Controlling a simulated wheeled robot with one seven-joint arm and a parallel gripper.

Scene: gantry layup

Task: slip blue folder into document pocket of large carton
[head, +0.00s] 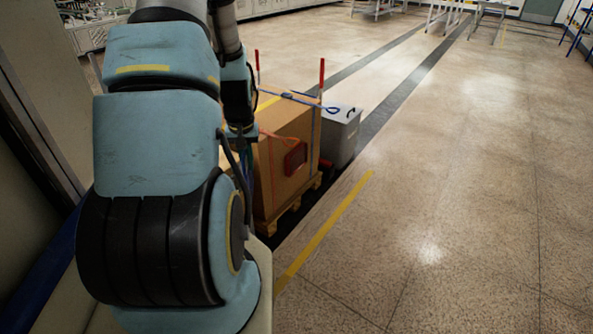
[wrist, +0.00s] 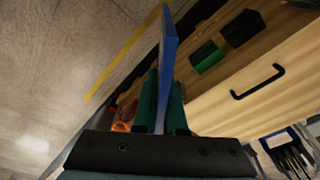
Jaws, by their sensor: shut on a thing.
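The large carton (head: 265,190) stands on a wooden pallet, just right of my arm in the head view. A dark red-edged patch (head: 295,158), which looks like the document pocket, is on its right-hand face. In the wrist view my gripper (wrist: 163,88) is shut on the blue folder (wrist: 169,45), which shows nearly edge-on and sticks out beyond the fingers. My arm hides the gripper's tips and the folder in the head view. The pocket is not clearly visible in the wrist view, so I cannot tell its distance from the folder.
A grey bin (head: 341,135) stands behind the carton. Red posts (head: 322,75) and blue straps rise around the carton. In the wrist view a light wooden front (wrist: 235,90) with a black handle (wrist: 258,82) lies right of the folder. The floor (head: 470,190) at right is clear.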

